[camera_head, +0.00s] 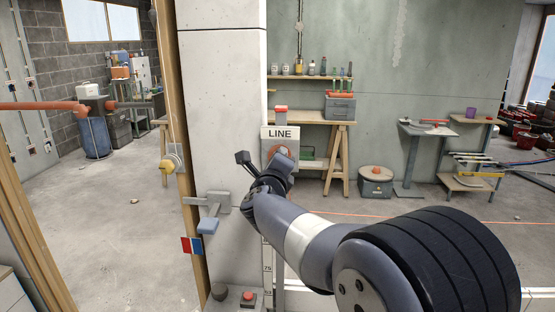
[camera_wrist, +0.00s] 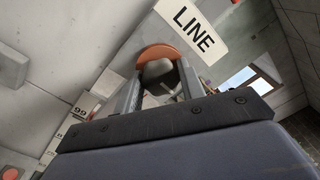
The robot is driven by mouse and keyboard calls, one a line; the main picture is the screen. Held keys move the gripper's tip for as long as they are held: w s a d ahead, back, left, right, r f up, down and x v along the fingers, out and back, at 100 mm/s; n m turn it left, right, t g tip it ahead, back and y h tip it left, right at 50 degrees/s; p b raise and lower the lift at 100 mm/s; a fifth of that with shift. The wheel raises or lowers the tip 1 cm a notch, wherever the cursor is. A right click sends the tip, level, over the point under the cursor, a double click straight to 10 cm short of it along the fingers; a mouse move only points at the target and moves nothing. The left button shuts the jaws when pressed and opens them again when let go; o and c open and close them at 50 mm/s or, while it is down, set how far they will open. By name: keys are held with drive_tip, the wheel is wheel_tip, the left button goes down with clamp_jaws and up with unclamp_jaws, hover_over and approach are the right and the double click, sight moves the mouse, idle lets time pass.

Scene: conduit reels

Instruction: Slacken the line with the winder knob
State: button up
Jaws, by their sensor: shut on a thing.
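The winder stands under a white LINE sign (camera_head: 280,133) on the post at the picture's middle. Its orange disc (camera_head: 284,150) shows just below the sign, partly behind my gripper (camera_head: 277,163). In the wrist view the LINE sign (camera_wrist: 194,28) is at the top, next to the orange disc (camera_wrist: 157,50). A rounded grey winder knob (camera_wrist: 158,70) lies in front of the disc. My gripper (camera_wrist: 161,75) has its two fingers on either side of this knob and is shut on it. The head view does not show the knob clearly.
A red button (camera_head: 249,295) is low down. A workbench (camera_head: 340,125) stands behind. An orange line (camera_head: 360,217) crosses the floor.

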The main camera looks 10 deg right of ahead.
drive_tip(key=n+p, duration=0.4)
drive_tip(key=n, duration=0.4)
drive_tip(key=n+p, duration=0.4)
drive_tip(key=n, duration=0.5)
drive_tip(key=n+p, duration=0.4)
drive_tip(key=n, duration=0.5)
drive_tip(key=shift+d+f, duration=0.15)
drive_tip(key=shift+f, duration=0.1)
idle(0.3)
drive_tip(key=o, duration=1)
drive_tip(key=b+v, duration=0.2)
drive_tip(key=v, duration=0.9)
drive_tip(key=shift+d+r, duration=0.1)
drive_tip(key=shift+r, duration=0.1)
drive_tip(key=shift+w, duration=0.1)
